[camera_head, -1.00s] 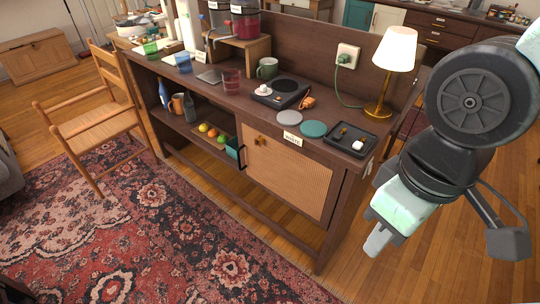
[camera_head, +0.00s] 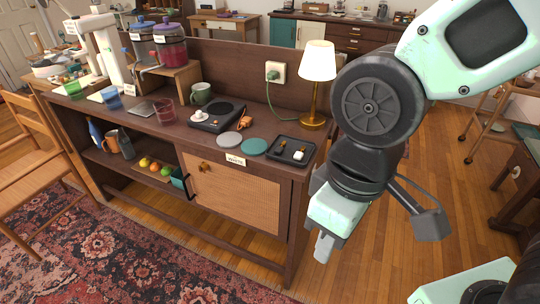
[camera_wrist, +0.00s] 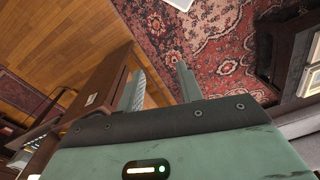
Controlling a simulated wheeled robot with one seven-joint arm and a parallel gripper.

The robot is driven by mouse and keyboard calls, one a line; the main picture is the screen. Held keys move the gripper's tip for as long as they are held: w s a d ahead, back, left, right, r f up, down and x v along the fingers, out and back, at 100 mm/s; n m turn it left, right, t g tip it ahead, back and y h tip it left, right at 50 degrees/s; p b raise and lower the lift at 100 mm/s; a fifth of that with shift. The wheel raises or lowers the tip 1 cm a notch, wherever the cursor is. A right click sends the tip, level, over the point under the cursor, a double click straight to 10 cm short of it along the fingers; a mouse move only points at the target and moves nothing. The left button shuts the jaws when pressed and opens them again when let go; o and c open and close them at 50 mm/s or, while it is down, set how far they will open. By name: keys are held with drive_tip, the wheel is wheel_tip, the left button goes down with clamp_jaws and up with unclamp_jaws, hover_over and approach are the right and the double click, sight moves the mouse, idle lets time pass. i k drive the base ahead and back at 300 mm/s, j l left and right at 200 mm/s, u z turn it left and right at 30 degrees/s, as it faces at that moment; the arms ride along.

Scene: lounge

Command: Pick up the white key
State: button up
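A dark tray (camera_head: 278,159) lies at the right end of the sideboard top. It holds a small white item (camera_head: 298,156), which may be the white key, and small gold-coloured items (camera_head: 281,146). They are too small to make out clearly. My gripper (camera_head: 323,248) hangs in front of the sideboard's right end, lower than the tray and pointing down. In the wrist view my gripper (camera_wrist: 160,88) shows two fingers apart with nothing between them. The tray does not show clearly in the wrist view.
A chair (camera_head: 30,170) stands at left. Floor right of the sideboard is open.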

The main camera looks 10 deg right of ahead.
sight(298, 155)
drive_tip(key=i+l+u, duration=0.2)
drive_tip(key=l, duration=0.15)
drive_tip(key=i+l+u, duration=0.2)
drive_tip(key=l, duration=0.2)
drive_tip(key=i+l+u, duration=0.2)
drive_tip(key=l, duration=0.2)
